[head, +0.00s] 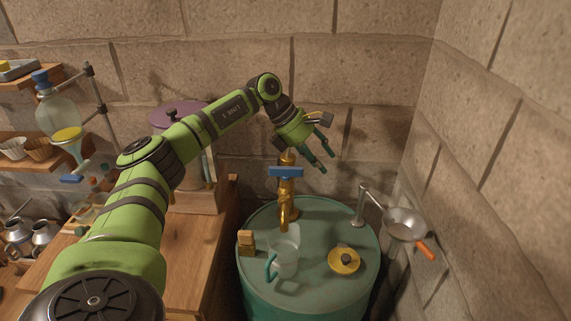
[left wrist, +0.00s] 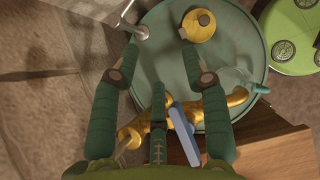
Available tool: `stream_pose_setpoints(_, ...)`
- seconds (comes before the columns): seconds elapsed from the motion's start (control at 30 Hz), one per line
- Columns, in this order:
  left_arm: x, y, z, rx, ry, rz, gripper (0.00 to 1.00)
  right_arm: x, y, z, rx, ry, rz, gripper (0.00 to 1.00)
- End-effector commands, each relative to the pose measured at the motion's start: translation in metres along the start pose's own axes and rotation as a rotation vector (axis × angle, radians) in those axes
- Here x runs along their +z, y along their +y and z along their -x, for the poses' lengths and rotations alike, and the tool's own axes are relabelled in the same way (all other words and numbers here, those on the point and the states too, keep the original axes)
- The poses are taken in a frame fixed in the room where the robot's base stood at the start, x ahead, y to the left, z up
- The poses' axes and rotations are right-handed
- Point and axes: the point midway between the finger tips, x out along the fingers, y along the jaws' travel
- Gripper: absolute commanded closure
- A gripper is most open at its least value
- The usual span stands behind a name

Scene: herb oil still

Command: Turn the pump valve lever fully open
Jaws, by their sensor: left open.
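The pump valve lever (head: 286,171) is a blue bar on top of a brass pump (head: 288,200) standing on a round green drum. In the left wrist view the blue lever (left wrist: 184,133) lies just right of the middle finger, with the brass pump (left wrist: 234,97) beyond it. My left gripper (head: 319,160) is above and slightly right of the pump, pointing down. Its fingers (left wrist: 168,85) are spread, and nothing is held between them. I cannot tell whether a finger touches the lever. My right gripper is not in view.
The green drum (head: 318,218) carries a glass jug (head: 284,260), a yellow lid (head: 344,260) and small wooden blocks (head: 246,242). A strainer (head: 405,224) with an orange handle is at its right. Stone walls stand close behind and right. A wooden bench (head: 195,255) is left.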

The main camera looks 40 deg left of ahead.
Motion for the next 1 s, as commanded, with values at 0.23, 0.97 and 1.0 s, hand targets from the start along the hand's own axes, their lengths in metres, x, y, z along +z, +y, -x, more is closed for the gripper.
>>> stream_pose_setpoints(0.23, -0.067, 0.018, 0.082, 0.025, 0.237, 0.009, 0.54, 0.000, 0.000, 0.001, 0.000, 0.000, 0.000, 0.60)
stream_pose_setpoints(0.97, -0.091, 0.018, 0.021, 0.020, 0.259, 0.014, 0.54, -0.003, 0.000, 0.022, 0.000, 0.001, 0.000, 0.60)
stream_pose_setpoints(1.0, -0.091, 0.018, 0.020, 0.020, 0.259, 0.014, 0.54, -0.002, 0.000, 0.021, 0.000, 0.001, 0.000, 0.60)
